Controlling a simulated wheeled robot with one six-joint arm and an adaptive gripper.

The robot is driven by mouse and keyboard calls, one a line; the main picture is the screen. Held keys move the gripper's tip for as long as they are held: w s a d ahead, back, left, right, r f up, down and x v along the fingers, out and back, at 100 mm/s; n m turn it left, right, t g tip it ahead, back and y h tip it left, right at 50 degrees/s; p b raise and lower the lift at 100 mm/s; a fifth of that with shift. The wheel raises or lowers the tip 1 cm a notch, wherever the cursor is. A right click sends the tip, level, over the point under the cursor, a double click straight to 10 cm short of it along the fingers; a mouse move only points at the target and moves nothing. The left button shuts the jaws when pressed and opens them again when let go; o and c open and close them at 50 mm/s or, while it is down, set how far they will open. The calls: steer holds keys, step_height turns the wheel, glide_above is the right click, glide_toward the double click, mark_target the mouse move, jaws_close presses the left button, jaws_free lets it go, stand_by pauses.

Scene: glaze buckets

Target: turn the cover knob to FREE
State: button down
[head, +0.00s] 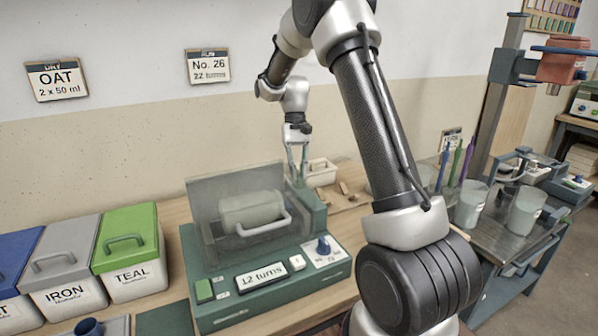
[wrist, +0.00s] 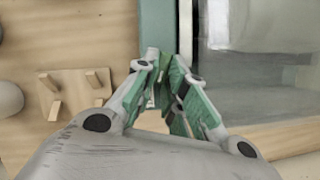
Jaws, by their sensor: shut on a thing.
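The green machine (head: 268,300) stands on the wooden bench with a see-through cover (head: 215,195) over a pale drum (head: 252,207). A blue knob (head: 323,246) sits on a white label plate at its front right; the print is too small to read. My gripper (head: 303,178) points down at the machine's back right corner, well behind the blue knob. In the wrist view my gripper (wrist: 164,75) is closed on a small dark green part (wrist: 165,66) beside the machine's green edge (wrist: 156,25). The fingers hide most of that part, and I cannot tell its setting.
A display (head: 261,276) reads "12 turns". Lidded buckets, including IRON (head: 67,293) and TEAL (head: 133,280), stand to the left. A white caddy (head: 320,174) and a small wooden rest (wrist: 72,90) are near my gripper. A metal cart (head: 510,232) with cups is right.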

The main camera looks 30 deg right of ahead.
steer(key=shift+n, duration=0.3)
steer(key=c, duration=1.8)
jaws_free()
steer(key=shift+o, duration=0.2)
